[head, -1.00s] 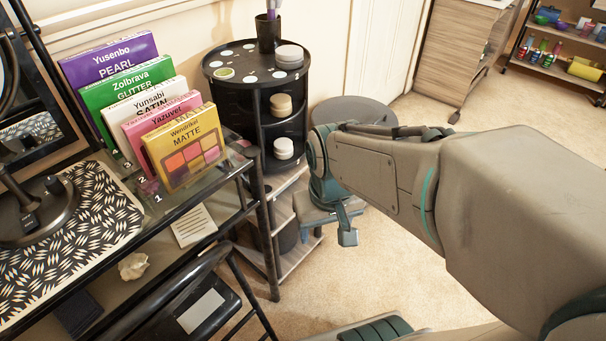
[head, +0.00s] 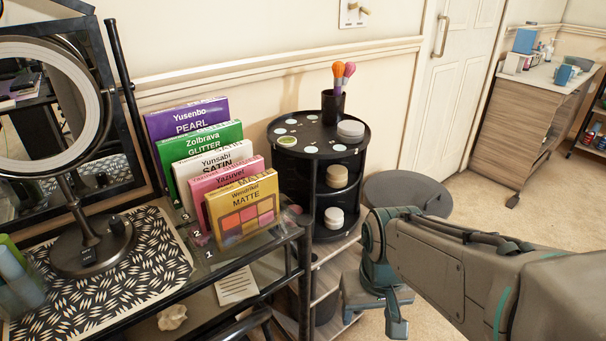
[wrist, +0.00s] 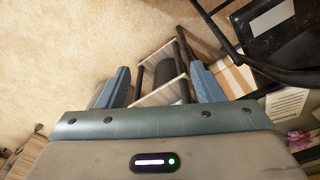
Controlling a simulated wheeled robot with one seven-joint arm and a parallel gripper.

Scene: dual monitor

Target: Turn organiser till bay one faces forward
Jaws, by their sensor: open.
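The organiser (head: 293,172) is a black round drum with open shelves, standing upright right of the palettes in the head view. Its top carries a black cup of brushes (head: 331,104), a pale jar (head: 350,129) and several small discs. Two more jars sit one above the other in the open bay (head: 336,176) facing right and front. I see no bay number on it. My gripper (head: 385,312) is in front and to the right of the organiser, lower than it and apart from it. In the wrist view my gripper (wrist: 160,86) is open and empty, above a lower shelf unit.
Several palettes, with a yellow one (head: 240,212) in front, stand close left of the organiser, beside numbers on the glass shelf. A mirror (head: 50,110) stands farther left. A round grey stool top (head: 410,192) is behind my arm. Carpet is clear at right.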

